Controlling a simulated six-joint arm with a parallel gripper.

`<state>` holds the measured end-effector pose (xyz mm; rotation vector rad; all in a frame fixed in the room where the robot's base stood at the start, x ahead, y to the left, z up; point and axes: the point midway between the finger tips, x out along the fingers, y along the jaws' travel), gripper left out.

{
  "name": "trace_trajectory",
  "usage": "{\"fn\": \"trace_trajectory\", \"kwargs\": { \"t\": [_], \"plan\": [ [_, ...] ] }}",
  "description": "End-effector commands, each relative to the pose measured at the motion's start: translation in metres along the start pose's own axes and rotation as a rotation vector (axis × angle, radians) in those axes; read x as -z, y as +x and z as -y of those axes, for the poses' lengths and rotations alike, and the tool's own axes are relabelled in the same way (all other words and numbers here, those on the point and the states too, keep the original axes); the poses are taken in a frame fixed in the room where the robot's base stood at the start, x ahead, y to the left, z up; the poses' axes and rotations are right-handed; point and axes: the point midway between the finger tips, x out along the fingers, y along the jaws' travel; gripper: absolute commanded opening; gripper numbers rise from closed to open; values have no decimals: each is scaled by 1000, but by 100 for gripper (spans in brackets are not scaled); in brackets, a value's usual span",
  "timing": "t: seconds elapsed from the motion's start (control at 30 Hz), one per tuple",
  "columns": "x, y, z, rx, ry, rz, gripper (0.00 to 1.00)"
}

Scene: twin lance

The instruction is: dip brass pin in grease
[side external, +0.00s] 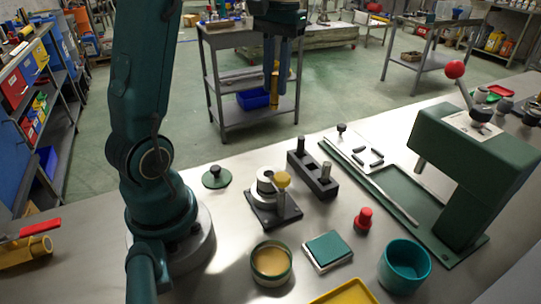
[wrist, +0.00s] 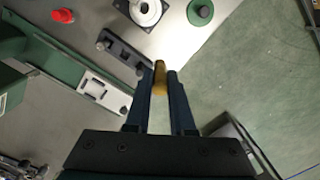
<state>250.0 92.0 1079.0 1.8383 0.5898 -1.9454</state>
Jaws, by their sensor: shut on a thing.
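The brass pin (side external: 275,88) hangs upright from my gripper (side external: 276,68), high up near the top of the side view. In the wrist view the pin (wrist: 159,80) sits between the two blue fingers of my gripper (wrist: 165,75), which are shut on it. An open round tin of tan grease (side external: 271,262) stands on the bench at the front, well below and apart from the pin. The grease tin is not in the wrist view.
A green lid (side external: 216,177), red knob (side external: 365,219), teal pad (side external: 327,250), teal cup (side external: 404,267) and green press (side external: 470,150) stand around. Bench space left of the tin is partly clear.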

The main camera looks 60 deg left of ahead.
Motion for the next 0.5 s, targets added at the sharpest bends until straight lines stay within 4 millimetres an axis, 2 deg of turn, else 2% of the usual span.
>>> {"fn": "trace_trajectory", "kwargs": {
  "t": [0.17, 0.27, 0.4, 0.5],
  "plan": [
    [-28, 1, -42, 26, 10, 38, 0],
    [-51, 2, -67, 46, 11, 67, 0],
    [-93, 3, -98, 76, 8, 112, 0],
    [-122, 4, -112, 97, 4, 142, 0]
  ]
}}
